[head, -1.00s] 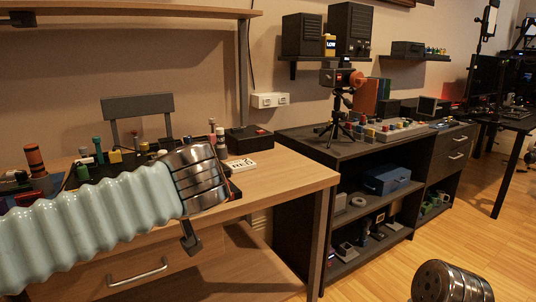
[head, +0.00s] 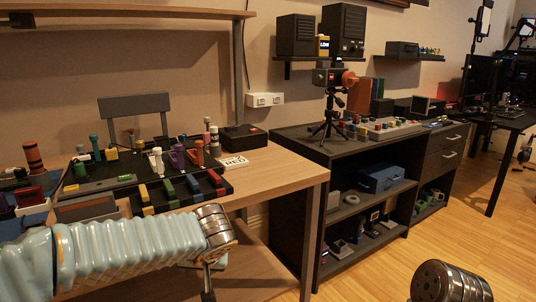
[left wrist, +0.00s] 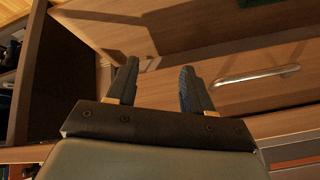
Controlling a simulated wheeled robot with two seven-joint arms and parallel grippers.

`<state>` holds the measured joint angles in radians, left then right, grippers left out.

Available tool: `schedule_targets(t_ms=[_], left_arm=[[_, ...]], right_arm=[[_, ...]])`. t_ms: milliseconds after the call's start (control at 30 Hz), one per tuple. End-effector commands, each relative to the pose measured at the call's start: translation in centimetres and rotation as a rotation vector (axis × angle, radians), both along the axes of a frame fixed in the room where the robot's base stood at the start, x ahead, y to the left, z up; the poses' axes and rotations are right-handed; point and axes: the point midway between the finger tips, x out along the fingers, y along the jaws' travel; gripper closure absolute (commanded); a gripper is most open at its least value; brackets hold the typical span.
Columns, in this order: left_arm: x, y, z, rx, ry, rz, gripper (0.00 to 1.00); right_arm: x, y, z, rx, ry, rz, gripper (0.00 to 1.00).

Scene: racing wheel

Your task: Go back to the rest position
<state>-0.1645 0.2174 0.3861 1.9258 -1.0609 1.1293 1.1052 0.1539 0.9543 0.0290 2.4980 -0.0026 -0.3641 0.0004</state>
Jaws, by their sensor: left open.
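My left arm reaches in from the left in the head view, low in front of the wooden desk (head: 278,180). Its gripper (head: 208,290) hangs below the metal wrist and is partly cut off by the bottom edge. In the left wrist view the gripper (left wrist: 158,85) is open, with two dark fingers apart and nothing between them. The desk's drawer front with a metal handle (left wrist: 256,76) lies beyond the fingers. Of my right arm only a metal end shows at the bottom right of the head view; its gripper is out of sight.
A black tray (head: 228,188) with colored pegs and blocks stands on the desk, close behind my left arm. A dark cabinet (head: 292,250) with open shelves stands to the right. A tripod device (head: 330,128) stands on it. Wooden floor at the right is clear.

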Motion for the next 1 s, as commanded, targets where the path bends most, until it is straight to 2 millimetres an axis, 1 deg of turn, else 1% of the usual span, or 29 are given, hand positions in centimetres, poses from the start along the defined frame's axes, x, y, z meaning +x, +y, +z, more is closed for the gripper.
schedule_targets(t_ms=[33,67,100,167,200,267,300,367,400,467,500,600,700,800,1000], left_arm=[[-0.2,-0.7,-3.3,-0.029,0.076,-0.047,0.49],[-0.4,-1.3,-5.5,-0.056,0.126,-0.081,0.49],[-1.0,-2.1,-8.6,-0.099,0.195,-0.128,0.49],[-2.3,-3.4,-13.6,-0.182,0.300,-0.195,0.49],[-3.5,-4.3,-16.9,-0.249,0.364,-0.235,0.49],[-5.6,-5.6,-21.6,-0.361,0.447,-0.279,0.49],[-7.3,-6.5,-24.7,-0.444,0.492,-0.295,0.49],[-10.0,-7.4,-29.0,-0.564,0.533,-0.295,0.49],[-11.8,-7.8,-31.6,-0.634,0.543,-0.277,0.49],[-14.0,-7.7,-34.7,-0.702,0.535,-0.232,0.49],[-15.3,-7.4,-36.4,-0.724,0.524,-0.200,0.49],[-17.9,-6.1,-39.5,-0.724,0.496,-0.130,0.49],[-19.4,-5.0,-41.0,-0.700,0.478,-0.091,0.49],[-19.8,-4.5,-41.5,-0.687,0.470,-0.079,0.49],[-19.7,-4.5,-41.5,-0.687,0.468,-0.079,0.49]], right_arm=[[0.0,0.0,0.0,0.000,0.000,0.000,1.00],[0.0,0.0,0.0,0.000,0.000,0.000,1.00],[0.0,0.0,0.0,0.000,0.000,0.000,1.00],[0.0,0.0,0.0,0.000,0.000,0.000,1.00],[0.0,0.0,0.0,0.000,0.000,0.000,1.00],[0.0,0.0,0.0,0.000,0.000,0.000,1.00],[0.0,0.0,0.0,0.000,0.000,0.000,1.00],[0.0,0.0,0.0,0.000,0.000,0.000,1.00],[0.0,0.0,0.0,0.000,0.000,0.000,1.00],[0.0,0.0,0.0,0.000,0.000,0.000,1.00],[0.0,0.0,0.0,0.000,0.000,0.000,1.00],[0.0,0.0,0.0,0.000,0.000,0.000,1.00],[0.0,0.0,0.0,0.000,0.000,0.000,1.00],[0.0,0.0,0.0,0.000,0.000,0.000,1.00],[0.0,0.0,0.0,0.000,0.000,0.000,1.00]])
